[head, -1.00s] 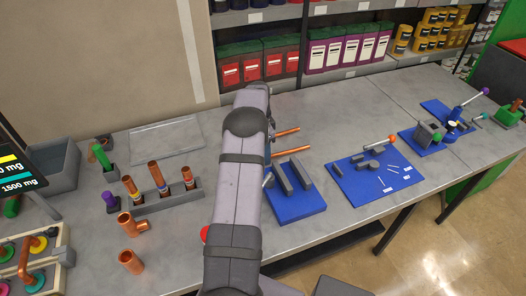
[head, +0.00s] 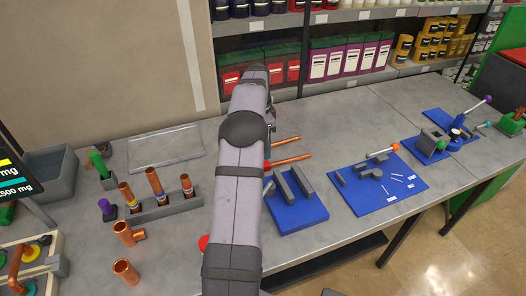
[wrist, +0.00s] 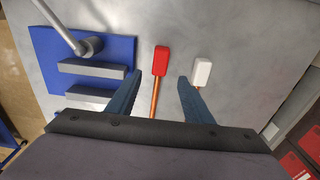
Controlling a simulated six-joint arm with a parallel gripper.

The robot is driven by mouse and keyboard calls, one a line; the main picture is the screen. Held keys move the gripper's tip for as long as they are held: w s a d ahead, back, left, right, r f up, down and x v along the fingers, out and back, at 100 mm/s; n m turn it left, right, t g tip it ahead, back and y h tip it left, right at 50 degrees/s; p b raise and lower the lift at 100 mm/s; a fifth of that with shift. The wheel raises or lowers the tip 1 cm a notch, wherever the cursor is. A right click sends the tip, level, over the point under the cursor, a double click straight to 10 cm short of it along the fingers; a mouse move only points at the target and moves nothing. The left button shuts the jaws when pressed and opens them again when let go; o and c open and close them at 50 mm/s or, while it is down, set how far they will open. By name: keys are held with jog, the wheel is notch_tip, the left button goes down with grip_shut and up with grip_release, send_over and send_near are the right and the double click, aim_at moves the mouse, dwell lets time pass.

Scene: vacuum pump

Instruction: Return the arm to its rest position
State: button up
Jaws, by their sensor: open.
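My arm rises through the middle of the head view, and its far end hides most of my gripper there. In the wrist view my gripper (wrist: 158,92) is open, with its two blue fingers apart. A copper rod with a red end (wrist: 160,62) shows in the gap between the fingers, not visibly gripped. A white-ended piece (wrist: 202,72) shows just right of the right finger. A blue board (wrist: 60,62) with grey bars and a grey handle is left of the left finger. I cannot tell how high the gripper is above the bench.
In the head view, a grey rack (head: 160,207) with copper tubes and loose copper fittings (head: 128,232) lie left of my arm. Blue boards with grey blocks (head: 297,214) and small parts (head: 382,190) lie to the right. Shelves with red and purple boxes (head: 350,55) stand behind.

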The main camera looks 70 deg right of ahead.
jog(key=w+a+r+n+h, duration=0.1)
jog(key=w+a+r+n, duration=0.2)
jog(key=w+a+n, duration=0.3)
jog(key=w+a+r+n+h, duration=0.2)
jog(key=w+a+n, duration=0.2)
jog(key=w, duration=0.5)
jog(key=w+a+r+n+t, duration=0.2)
jog(key=w+a+n, duration=0.35)
jog(key=a, duration=0.45)
jog(key=w+a+r+n+t, duration=0.35)
jog(key=a+n, duration=0.35)
jog(key=a, duration=0.3)
jog(key=s+a+f+n+g+y+p, duration=0.1)
jog(key=s+a+n+g+y+p, duration=0.3)
jog(key=s+a, duration=0.7)
jog(key=s+a+f+n+g+h+p, duration=0.1)
jog(key=s+a+f+p, duration=0.1)
jog(key=s+a+p, duration=0.65)
jog(key=s+a+f+b, duration=0.1)
jog(key=a+f+b, duration=0.3)
jog(key=b, duration=0.4)
jog(key=shift+f, duration=0.45)
jog(key=shift+m, duration=0.25)
